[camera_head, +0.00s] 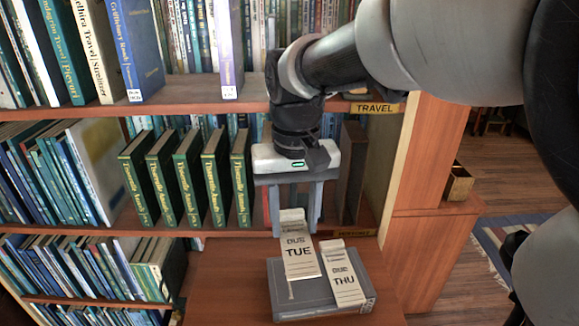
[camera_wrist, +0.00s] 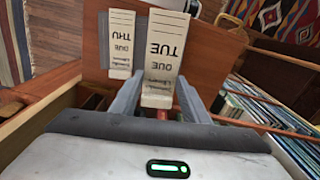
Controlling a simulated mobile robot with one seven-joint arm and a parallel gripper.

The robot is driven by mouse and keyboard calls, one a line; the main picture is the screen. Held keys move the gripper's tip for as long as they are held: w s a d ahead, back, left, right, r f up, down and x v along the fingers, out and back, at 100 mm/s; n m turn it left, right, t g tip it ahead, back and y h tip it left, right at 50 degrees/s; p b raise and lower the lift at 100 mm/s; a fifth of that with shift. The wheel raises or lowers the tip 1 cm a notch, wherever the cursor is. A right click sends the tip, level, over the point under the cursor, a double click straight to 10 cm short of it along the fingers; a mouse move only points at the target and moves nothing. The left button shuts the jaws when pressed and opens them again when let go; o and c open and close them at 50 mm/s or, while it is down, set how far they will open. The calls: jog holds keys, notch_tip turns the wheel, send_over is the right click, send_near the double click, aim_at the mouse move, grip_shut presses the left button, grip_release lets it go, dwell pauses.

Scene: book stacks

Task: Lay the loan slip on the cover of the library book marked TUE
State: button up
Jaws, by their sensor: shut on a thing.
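My gripper (camera_head: 294,222) is shut on a white loan slip (camera_head: 299,262) printed DUE TUE. In the wrist view the slip (camera_wrist: 166,50) is pinched at its near end between the fingers (camera_wrist: 160,98) and extends away from them. In the head view it overlaps the left part of a grey book (camera_head: 320,303) lying flat; I cannot tell whether it touches the cover. A second slip, printed DUE THU (camera_head: 344,275), appears to lie on the book's right part; it also shows in the wrist view (camera_wrist: 121,45). I can read no day mark on the book's own cover.
The book lies on a reddish wooden top (camera_head: 230,285), with bare wood to its left. Behind are shelves with several upright green books (camera_head: 190,178) and a dark upright panel or book (camera_head: 351,172) close right of my gripper. A TRAVEL label (camera_head: 375,108) marks the shelf edge.

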jog(key=shift+d+f, duration=0.1)
jog(key=shift+f, duration=0.05)
notch_tip(320, 180, down, 10)
jog(key=shift+r+b, duration=0.2)
jog(key=shift+b, duration=0.15)
jog(key=shift+f, duration=0.2)
jog(key=o, duration=1)
jog(key=shift+r, duration=0.1)
